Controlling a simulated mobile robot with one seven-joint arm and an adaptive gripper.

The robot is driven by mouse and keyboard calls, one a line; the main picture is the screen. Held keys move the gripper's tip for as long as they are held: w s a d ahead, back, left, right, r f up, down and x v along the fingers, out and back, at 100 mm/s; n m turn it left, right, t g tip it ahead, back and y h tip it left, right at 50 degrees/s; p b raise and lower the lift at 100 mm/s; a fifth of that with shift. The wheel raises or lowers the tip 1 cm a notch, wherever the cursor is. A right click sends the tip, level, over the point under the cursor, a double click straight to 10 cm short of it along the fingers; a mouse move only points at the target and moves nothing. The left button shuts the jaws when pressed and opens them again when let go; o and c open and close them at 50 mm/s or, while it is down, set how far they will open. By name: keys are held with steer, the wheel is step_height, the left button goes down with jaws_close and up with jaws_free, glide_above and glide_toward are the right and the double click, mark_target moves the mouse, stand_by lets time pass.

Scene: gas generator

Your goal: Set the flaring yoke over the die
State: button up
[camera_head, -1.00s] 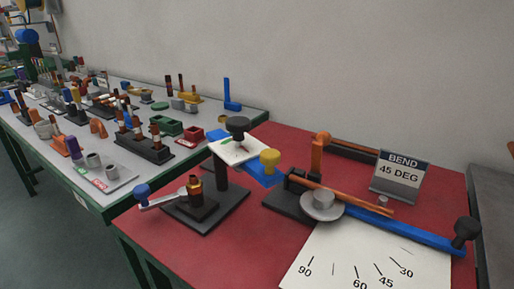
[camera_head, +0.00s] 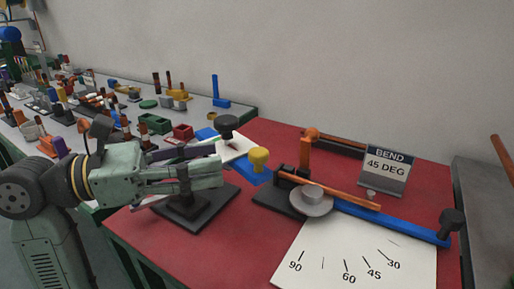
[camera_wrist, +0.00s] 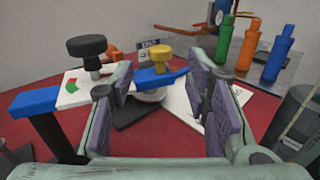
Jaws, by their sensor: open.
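The flaring yoke appears to be the blue bar (camera_head: 247,172) on a dark post, with a yellow knob (camera_head: 259,158) at its end and a black knob (camera_head: 228,125) over a white plate. In the wrist view the blue bar (camera_wrist: 35,100) lies at left and its yellow knob (camera_wrist: 162,55) shows between my fingers, beyond the tips. My gripper (camera_head: 219,166) is open and empty, level, just left of the yellow knob and apart from it. The die is hidden behind my gripper in the head view; only its black base (camera_head: 195,208) shows below.
A tube bender with a blue lever (camera_head: 390,221), a grey round former (camera_head: 311,202) and a "45 DEG" sign (camera_head: 386,170) stands to the right. A white angle sheet (camera_head: 350,255) lies in front. Coloured cylinders (camera_wrist: 249,45) show in the wrist view.

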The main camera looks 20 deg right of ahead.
mark_target(259, 151)
steer(key=d, duration=0.3)
steer(key=d+p, duration=0.1)
steer(key=d, duration=0.5)
steer(key=shift+s+p, duration=0.3)
steer(key=shift+a, duration=0.1)
steer(key=shift+c, duration=0.4)
jaws_close()
